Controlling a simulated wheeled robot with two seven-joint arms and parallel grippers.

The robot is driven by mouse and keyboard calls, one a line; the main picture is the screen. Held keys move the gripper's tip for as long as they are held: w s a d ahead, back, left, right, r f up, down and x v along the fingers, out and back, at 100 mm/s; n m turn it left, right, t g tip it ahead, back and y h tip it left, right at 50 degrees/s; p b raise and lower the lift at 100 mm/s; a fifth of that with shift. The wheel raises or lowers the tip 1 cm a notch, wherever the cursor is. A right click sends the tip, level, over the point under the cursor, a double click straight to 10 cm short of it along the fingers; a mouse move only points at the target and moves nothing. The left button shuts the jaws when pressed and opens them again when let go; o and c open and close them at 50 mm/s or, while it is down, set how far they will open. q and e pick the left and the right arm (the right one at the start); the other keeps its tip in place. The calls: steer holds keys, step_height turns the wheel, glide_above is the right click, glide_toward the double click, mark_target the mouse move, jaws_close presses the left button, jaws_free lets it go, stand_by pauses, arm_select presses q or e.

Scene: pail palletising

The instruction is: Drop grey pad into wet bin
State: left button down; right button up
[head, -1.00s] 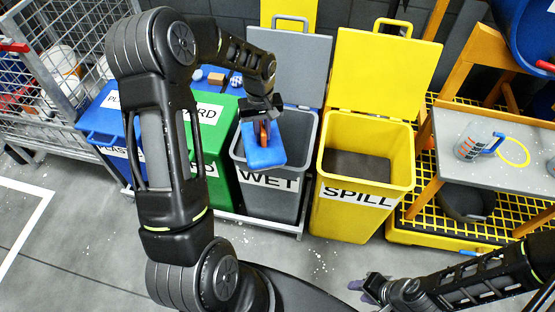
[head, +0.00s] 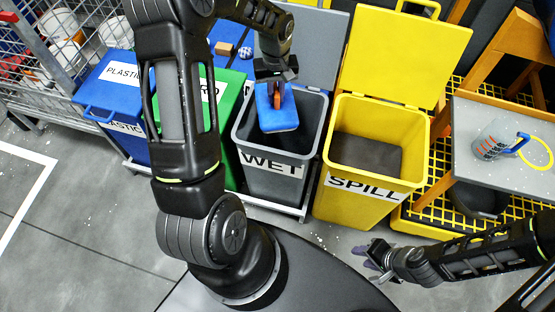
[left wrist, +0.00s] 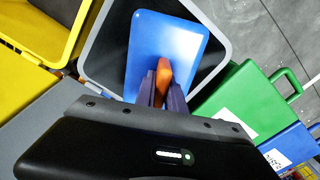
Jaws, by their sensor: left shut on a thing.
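My left gripper (head: 277,92) is shut on the orange handle (left wrist: 163,76) of a flat blue pad (head: 277,118). The pad shows as a blue rectangle in the left wrist view (left wrist: 168,42). I see no grey on it; its underside is hidden. The pad hangs over the mouth of the grey bin marked WET (head: 272,180), whose lid stands open behind. In the left wrist view the bin's rim surrounds much of the pad. My right gripper (head: 371,257) is low at the right, over the floor, away from the bins; its opening is unclear.
The open yellow SPILL bin (head: 370,193) stands right of the wet bin. The green bin (head: 226,112) and blue plastic bin (head: 120,80) stand to its left. A wire cage (head: 60,60) stands far left.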

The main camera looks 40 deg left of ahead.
mark_target(276, 89)
arm_select(q)
steer(key=shift+f+b, duration=1.3)
steer(key=shift+f, duration=1.05)
steer(key=c, duration=1.3)
jaws_free()
step_height(276, 89, up, 8)
steer(key=shift+f+p, duration=0.1)
steer(key=shift+p, duration=0.25)
